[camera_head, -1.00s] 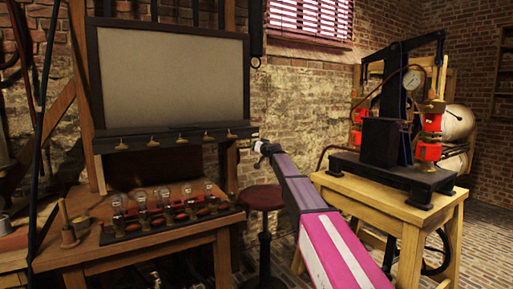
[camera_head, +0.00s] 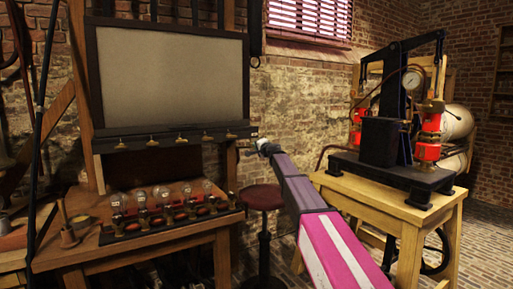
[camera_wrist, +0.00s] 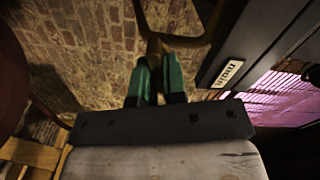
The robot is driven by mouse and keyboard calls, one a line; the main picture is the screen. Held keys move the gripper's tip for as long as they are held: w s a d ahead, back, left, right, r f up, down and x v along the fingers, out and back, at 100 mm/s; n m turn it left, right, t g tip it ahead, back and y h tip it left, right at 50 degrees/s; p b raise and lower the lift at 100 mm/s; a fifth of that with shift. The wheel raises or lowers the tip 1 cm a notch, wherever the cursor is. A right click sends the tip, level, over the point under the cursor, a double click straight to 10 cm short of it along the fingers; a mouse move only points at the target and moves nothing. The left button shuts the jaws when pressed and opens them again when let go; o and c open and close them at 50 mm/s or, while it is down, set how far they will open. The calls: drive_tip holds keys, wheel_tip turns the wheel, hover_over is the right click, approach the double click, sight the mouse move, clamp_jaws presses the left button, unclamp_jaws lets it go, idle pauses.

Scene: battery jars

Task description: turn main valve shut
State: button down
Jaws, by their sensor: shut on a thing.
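In the wrist view, a brass valve handle (camera_wrist: 156,46) shows with arms reaching up and to the right. A "main" label (camera_wrist: 229,72) sits on the dark board to its right. My gripper (camera_wrist: 155,72) has its two green fingers on either side of the brass stem and is shut on it. In the head view, my gripper (camera_head: 264,147) is near the right end of the dark rail that holds several small brass taps (camera_head: 152,142). The main valve itself is too small to make out there.
A bench at the left bears a row of glass bulbs (camera_head: 161,196). A red stool (camera_head: 262,197) stands below my arm. A wooden table (camera_head: 386,205) with a pump-like machine (camera_head: 385,140) stands at the right.

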drive_tip(key=shift+f+m, duration=0.15)
drive_tip(key=shift+m, duration=1.85)
drive_tip(key=c, duration=1.2)
unclamp_jaws()
drive_tip(key=shift+s+d, duration=0.1)
drive_tip(key=shift+s, duration=0.05)
drive_tip(key=v, duration=1)
drive_tip(key=shift+s+d, duration=0.2)
drive_tip(key=shift+s, duration=0.05)
